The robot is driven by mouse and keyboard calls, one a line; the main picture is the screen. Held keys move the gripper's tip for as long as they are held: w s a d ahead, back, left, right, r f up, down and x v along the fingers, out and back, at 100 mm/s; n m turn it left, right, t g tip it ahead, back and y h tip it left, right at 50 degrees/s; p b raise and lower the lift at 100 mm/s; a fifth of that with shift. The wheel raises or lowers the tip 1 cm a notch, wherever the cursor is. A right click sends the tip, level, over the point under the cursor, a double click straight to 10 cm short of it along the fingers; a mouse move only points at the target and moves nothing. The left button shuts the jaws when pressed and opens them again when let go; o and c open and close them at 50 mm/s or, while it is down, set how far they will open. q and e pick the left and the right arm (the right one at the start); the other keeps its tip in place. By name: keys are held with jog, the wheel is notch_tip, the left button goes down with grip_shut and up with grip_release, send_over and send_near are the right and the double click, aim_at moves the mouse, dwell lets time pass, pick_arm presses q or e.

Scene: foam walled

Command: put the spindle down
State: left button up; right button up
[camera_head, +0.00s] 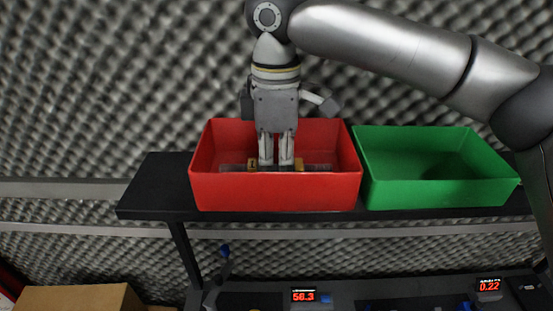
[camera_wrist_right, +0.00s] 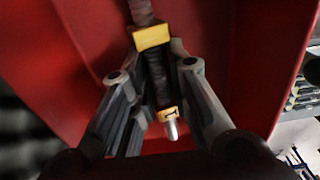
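The spindle (camera_wrist_right: 158,70) is a dark rod with yellow collars and a pale metal tip. My right gripper (camera_head: 276,167) points straight down into the red bin (camera_head: 275,192), with its fingers between the yellow collars. In the right wrist view, the fingers (camera_wrist_right: 160,75) are on both sides of the spindle's dark middle and look closed on it. In the head view the spindle lies level, lengthwise across the bin, just above the front rim line. The front wall hides the bin floor, so I cannot tell if the spindle touches it. My left gripper is not in view.
A green bin (camera_head: 440,190), which looks empty, stands right of the red bin on a black shelf (camera_head: 155,190). The shelf's left end is bare. Below are red-lit displays (camera_head: 304,296) and a cardboard box (camera_head: 75,298). Grey foam covers the wall behind.

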aim_at(276, 165)
jog(key=shift+o, duration=1.1)
pick_arm(q)
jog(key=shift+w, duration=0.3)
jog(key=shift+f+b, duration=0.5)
jog(key=shift+b, duration=0.05)
pick_arm(e)
jog(key=shift+r, duration=6.2)
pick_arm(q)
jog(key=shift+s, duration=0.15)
pick_arm(e)
jog(key=shift+f, duration=0.15)
